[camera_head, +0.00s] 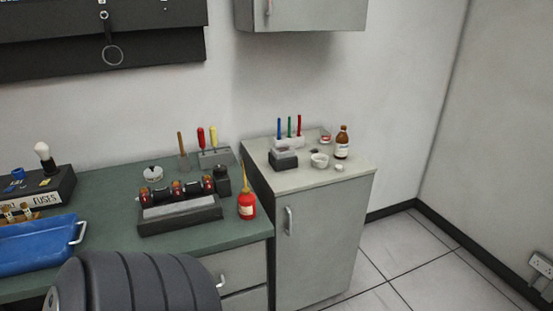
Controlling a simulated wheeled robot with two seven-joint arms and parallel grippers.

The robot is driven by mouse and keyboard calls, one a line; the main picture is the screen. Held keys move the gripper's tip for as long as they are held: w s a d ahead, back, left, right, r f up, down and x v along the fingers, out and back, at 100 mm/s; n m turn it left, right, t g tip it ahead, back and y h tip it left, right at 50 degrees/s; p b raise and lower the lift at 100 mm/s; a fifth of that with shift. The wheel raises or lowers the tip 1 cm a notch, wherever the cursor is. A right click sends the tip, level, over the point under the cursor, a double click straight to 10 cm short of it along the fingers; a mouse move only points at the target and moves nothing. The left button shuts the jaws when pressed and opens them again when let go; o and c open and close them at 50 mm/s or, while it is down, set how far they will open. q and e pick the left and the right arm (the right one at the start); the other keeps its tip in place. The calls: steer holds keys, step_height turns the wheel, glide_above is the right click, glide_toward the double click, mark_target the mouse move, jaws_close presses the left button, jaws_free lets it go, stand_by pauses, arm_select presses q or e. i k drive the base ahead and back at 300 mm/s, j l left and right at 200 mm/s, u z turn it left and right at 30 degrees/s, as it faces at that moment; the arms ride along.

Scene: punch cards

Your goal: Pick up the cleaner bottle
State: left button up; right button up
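A brown bottle (342,144) with a white label and dark cap stands upright at the back right of a grey cabinet top (348,172). It looks like the cleaner bottle, but its label is too small to read. A red bottle (247,206) with a thin yellow spout stands at the right end of the green bench (190,243). Neither of my grippers is in view.
Near the brown bottle are a small white bowl (320,160), a dark grey box (283,159) and a white holder (289,142) with coloured pens. A blue tray (38,247) lies on the bench. A dark ribbed chair back (135,285) stands in front. Floor at right is clear.

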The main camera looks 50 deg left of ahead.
mark_target(341, 143)
steer(key=u, duration=1.45)
